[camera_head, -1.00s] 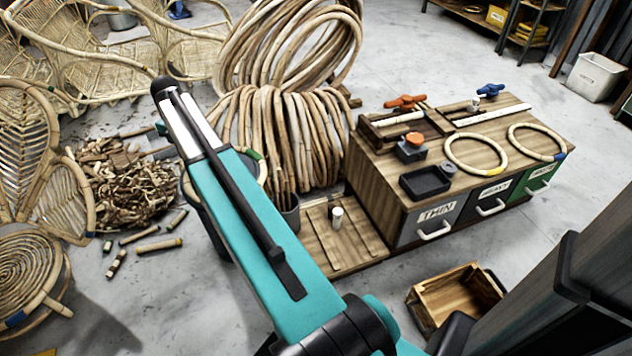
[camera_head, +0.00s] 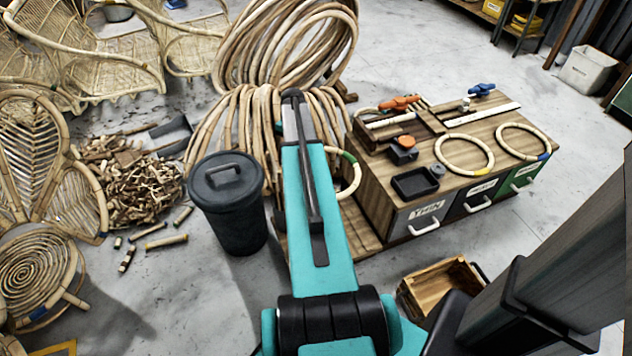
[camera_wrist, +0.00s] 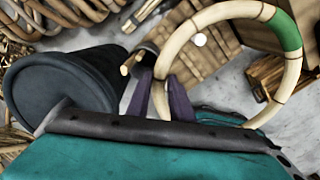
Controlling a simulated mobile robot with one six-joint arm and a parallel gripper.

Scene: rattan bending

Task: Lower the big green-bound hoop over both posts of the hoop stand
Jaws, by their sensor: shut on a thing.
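The big pale rattan hoop with a green binding (camera_wrist: 286,31) is in my gripper (camera_wrist: 159,86). The fingers are shut on its near-left side. In the head view a part of the hoop (camera_head: 355,178) shows to the right of my arm, which hides the rest and the gripper. Below the hoop is a slatted wooden base (camera_wrist: 228,42), probably the hoop stand. One white-topped post (camera_wrist: 200,40) shows inside the ring in the wrist view. I cannot make out a second post. The hoop appears above the base; its height cannot be told.
A lidded dark bin (camera_head: 228,205) stands left of my arm. The drawer cabinet (camera_head: 400,212) stands to the right, with two smaller hoops on top. Large rattan coils (camera_head: 245,115) lie behind. A wooden crate (camera_head: 440,285) sits on the floor in front of the cabinet.

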